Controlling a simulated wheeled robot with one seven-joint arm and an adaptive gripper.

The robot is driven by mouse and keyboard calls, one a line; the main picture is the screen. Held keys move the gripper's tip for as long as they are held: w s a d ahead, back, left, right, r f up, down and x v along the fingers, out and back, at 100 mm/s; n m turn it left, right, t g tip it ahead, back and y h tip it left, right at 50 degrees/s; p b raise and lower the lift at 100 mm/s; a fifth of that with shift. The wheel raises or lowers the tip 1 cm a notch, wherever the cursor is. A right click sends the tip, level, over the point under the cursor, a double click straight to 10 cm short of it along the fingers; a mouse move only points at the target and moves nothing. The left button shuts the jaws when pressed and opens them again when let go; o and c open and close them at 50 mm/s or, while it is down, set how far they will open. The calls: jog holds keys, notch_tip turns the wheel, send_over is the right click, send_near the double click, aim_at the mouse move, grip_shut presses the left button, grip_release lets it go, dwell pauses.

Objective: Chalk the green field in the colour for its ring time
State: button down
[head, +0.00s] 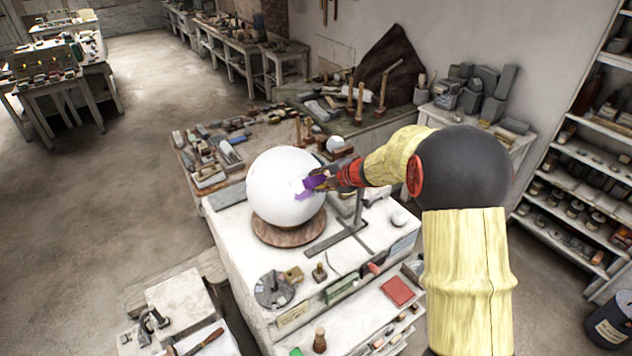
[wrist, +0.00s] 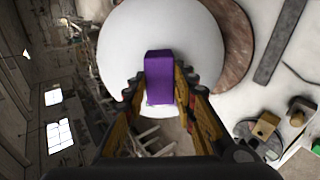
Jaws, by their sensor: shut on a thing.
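A large white plaster sphere (head: 278,192) rests on a round brown wooden base (head: 284,232) on the white workbench. My gripper (head: 322,181) is at the sphere's right side and shut on a purple chalk block (head: 314,183). In the wrist view, the purple chalk (wrist: 159,76) stands between the two fingers in front of the sphere (wrist: 120,50). I cannot tell whether the chalk touches the sphere.
A tool-covered table (head: 235,150) stands behind. Shelves (head: 580,190) stand at right; open floor (head: 100,210) lies left.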

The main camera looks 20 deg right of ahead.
jog(key=shift+s+a+b, duration=0.15)
jog(key=shift+s+a, duration=0.15)
jog(key=shift+a, duration=0.3)
jog(key=shift+s+a+b, duration=0.1)
jog(key=shift+s+a, duration=0.2)
jog(key=shift+a, duration=0.35)
jog(key=shift+s+a+b, duration=0.15)
jog(key=shift+s+a, duration=0.15)
jog(key=shift+a, duration=0.3)
jog(key=shift+d, duration=0.1)
jog(key=shift+d+r+p, duration=0.25)
jog(key=shift+d, duration=0.3)
jog(key=shift+d+r+p, duration=0.2)
jog(key=shift+d, duration=0.35)
jog(key=shift+w+a+f, duration=0.25)
jog(key=shift+w+f, duration=0.15)
jog(key=shift+w, duration=0.05)
jog(key=shift+w+d, duration=0.25)
jog(key=shift+d, duration=0.2)
jog(key=shift+w+d, duration=0.2)
jog(key=shift+d, duration=0.25)
